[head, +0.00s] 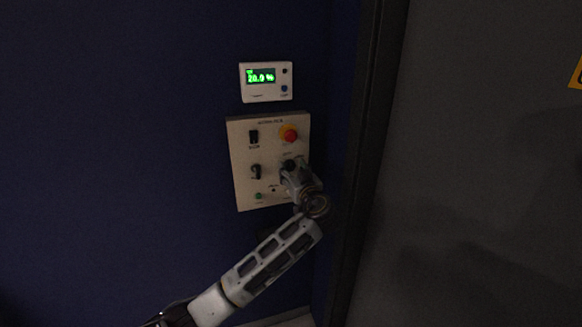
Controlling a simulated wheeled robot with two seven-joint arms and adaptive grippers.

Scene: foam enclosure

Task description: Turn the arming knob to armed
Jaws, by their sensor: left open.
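A cream control panel (241,186) is mounted on the dark blue wall. It carries a black knob (256,171) at its left middle and another dark knob (288,165) at its right middle. The labels are too small to read, so I cannot tell which one is the arming knob. My left gripper (293,171) is open at the right-middle knob and partly covers it. I cannot tell whether the fingers touch the knob. The gripper and wrist hide the panel's lower right part. My right gripper is not in view.
A red button on a yellow base (289,133) sits just above the gripper. A black switch (253,137) and a green button (259,196) are on the panel's left side. A white display unit (265,82) hangs above. A dark door frame (367,160) stands close on the right.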

